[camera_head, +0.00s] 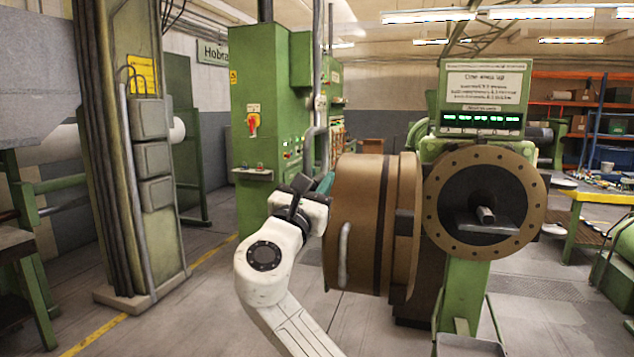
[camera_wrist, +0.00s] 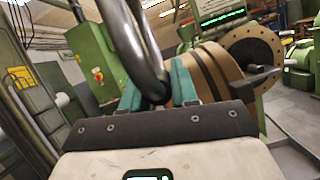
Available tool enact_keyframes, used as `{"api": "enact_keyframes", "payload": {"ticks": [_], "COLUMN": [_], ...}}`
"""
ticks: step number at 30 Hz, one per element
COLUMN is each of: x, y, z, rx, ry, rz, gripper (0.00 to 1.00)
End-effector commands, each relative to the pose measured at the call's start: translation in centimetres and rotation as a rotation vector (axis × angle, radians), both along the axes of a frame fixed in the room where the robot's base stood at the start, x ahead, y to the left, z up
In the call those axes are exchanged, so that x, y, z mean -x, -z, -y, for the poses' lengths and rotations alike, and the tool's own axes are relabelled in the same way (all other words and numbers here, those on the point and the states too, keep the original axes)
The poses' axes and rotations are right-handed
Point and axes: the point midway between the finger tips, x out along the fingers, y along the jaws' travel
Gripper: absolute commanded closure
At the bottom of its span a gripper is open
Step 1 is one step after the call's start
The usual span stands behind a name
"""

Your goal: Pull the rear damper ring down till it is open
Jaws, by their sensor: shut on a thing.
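A thick dark grey ring (camera_wrist: 127,40) hangs large in the wrist view, cut off by the top edge. Its lower curve comes down between the two teal fingertips of my gripper (camera_wrist: 158,88), which is shut on it. In the head view, my gripper (camera_head: 322,184) reaches to the left side of the brown extruder drum (camera_head: 358,215), with only a bit of a teal finger showing. The drum also shows behind the ring in the wrist view (camera_wrist: 212,72).
A round brown flange (camera_head: 440,218) and a green sign post (camera_head: 487,82) stand right of the drum. A green cabinet (camera_head: 262,110) stands behind, and a green column (camera_head: 125,150) at left. Grey floor (camera_head: 190,325) is clear between column and arm.

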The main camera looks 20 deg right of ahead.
Motion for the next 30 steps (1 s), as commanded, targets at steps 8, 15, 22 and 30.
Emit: {"api": "enact_keyframes", "payload": {"ticks": [8, 15, 22, 30], "x": [0.0, 0.0, 0.0, 0.0], "y": [0.1, 4.0, 6.6, 6.8], "z": [0.0, 0.0, 0.0, 0.0], "rx": [0.0, 0.0, -0.002, -0.002], "ry": [-0.001, 0.0, 0.0, 0.002], "rz": [0.0, -0.003, 0.0, -0.005], "gripper": [1.0, 1.0, 1.0, 0.68]}}
